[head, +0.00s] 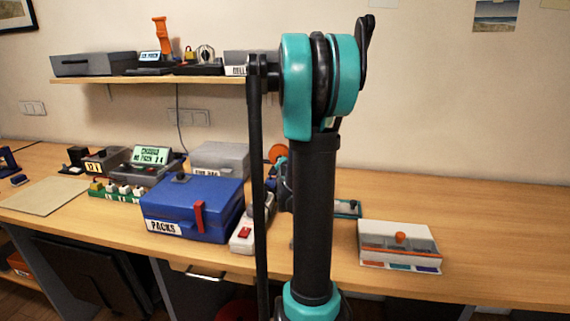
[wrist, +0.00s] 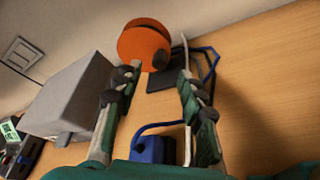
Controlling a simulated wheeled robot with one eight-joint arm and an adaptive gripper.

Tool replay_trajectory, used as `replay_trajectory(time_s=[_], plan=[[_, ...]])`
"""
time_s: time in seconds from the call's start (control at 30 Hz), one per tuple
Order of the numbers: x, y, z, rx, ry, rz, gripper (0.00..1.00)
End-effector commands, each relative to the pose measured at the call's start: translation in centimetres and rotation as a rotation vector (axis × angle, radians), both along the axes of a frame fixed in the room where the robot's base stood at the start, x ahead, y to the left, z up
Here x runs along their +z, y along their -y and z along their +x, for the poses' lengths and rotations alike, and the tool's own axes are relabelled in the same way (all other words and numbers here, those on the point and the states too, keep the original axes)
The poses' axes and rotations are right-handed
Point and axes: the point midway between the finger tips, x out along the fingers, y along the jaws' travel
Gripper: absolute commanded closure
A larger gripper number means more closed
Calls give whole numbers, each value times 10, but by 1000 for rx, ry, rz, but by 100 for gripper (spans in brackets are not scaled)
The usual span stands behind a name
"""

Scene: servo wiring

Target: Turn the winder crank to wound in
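The winder's orange drum (wrist: 140,45) stands near the wall in the wrist view, beyond my fingertips. A dark round knob (wrist: 160,60) at its lower right looks like the crank's end; the crank's exact angle is unclear. A dark base (wrist: 166,80) shows below it. My gripper (wrist: 158,73) is open and empty, its fingers spread on either side of the knob's line of sight. Contact with the winder cannot be made out. In the head view, a bit of the orange drum (head: 278,153) shows, with my arm hiding most of the winder and gripper.
A grey box (wrist: 72,98) stands left of my fingers. A blue block (wrist: 153,148) with a blue cable lies below them. The head view shows a blue PACKS case (head: 190,222), a red-switched power strip (head: 243,236) and a white sorting box (head: 400,240). The right benchtop is clear.

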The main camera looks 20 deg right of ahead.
Motion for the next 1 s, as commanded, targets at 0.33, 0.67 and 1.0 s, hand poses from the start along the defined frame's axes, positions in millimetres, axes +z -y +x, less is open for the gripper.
replay_trajectory(time_s=[0.33,0.67,1.0], plan=[[15,-16,-47,0,0,0,60],[20,-22,-63,0,0,0,60],[20,-21,-63,-1,-2,-3,60]])
